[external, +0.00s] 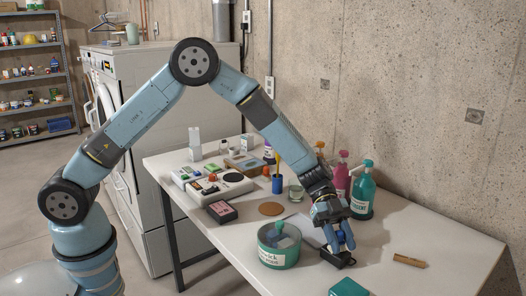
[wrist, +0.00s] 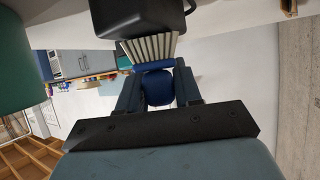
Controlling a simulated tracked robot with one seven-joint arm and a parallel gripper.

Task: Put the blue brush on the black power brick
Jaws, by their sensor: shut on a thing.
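The blue brush (wrist: 157,86) is between the fingers of my gripper (wrist: 158,92), with its pale bristles pointing at the black power brick (wrist: 140,14) in the wrist view. In the external view my gripper (external: 340,242) points down at the front of the table, right above the black power brick (external: 338,259). Only a little of the blue brush (external: 341,236) shows there between the fingers. The bristles are very close to the brick or touching it; I cannot tell which.
A teal tub (external: 279,255) stands just left of the gripper on the white table (external: 425,232). Teal (external: 362,195) and pink bottles stand behind it. A wooden piece (external: 409,260) lies to the right, and a dark green box (external: 349,287) at the front edge. Much of the right side is clear.

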